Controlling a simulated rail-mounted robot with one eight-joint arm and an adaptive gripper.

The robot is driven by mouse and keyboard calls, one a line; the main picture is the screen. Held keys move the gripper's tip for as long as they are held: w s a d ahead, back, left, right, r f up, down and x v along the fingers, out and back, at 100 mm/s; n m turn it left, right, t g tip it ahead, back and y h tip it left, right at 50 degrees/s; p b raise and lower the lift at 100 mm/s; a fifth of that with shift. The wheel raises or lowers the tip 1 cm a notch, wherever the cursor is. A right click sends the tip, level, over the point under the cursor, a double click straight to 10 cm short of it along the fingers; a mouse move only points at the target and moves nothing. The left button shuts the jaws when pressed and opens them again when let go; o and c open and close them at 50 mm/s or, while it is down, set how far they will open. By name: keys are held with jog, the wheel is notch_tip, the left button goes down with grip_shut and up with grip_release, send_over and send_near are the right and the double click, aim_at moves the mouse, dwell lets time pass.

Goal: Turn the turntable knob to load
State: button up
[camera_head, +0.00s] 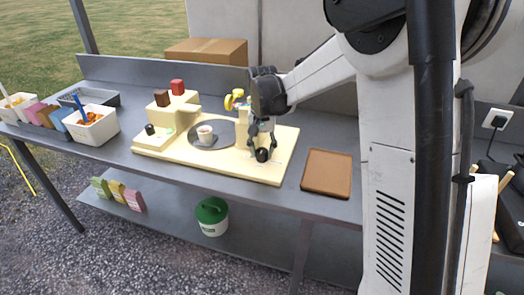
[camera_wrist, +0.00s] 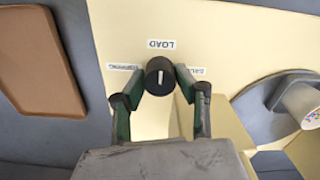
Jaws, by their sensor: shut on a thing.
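The black knob (camera_wrist: 161,77) stands on the cream machine base (camera_head: 165,148). In the wrist view the white line on its top runs straight up and down the picture, in line with the LOAD label (camera_wrist: 161,44) above it. A TOPPING label (camera_wrist: 125,67) is to the left, and another label (camera_wrist: 198,71) to the right is partly hidden by a finger. My gripper (camera_wrist: 160,80) is shut on the knob, one finger on each side. In the head view my gripper (camera_head: 262,146) reaches down over the knob. The dark round turntable (camera_head: 227,138) carries a small cup (camera_head: 205,134).
A brown tray (camera_head: 327,174) lies right of the machine. White tubs (camera_head: 90,126) and a grey tray (camera_head: 88,98) stand at the left. A cardboard box (camera_head: 207,51) is behind the table. A green-lidded bucket (camera_head: 211,216) sits on the lower shelf.

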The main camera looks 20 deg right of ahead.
aim_at(262, 151)
jog(key=o, duration=1.1)
notch_tip(262, 151, up, 12)
jog(key=shift+r, duration=0.1)
jog(key=s+r+n+t, duration=0.1)
jog(key=s+r+t, duration=0.1)
jog(key=s, duration=0.6)
jog(key=s+r+n+t, duration=0.1)
jog(key=s+r+t, duration=0.1)
jog(key=s, duration=0.7)
jog(key=s+f+t, duration=0.1)
jog(key=s+f, duration=0.1)
jog(key=s, duration=0.2)
jog(key=s+f+n+t, duration=0.1)
jog(key=s, duration=0.3)
jog(key=s+f+n+t, duration=0.1)
jog(key=s+f, duration=0.1)
jog(key=s, duration=0.3)
jog(key=shift+f, duration=0.3)
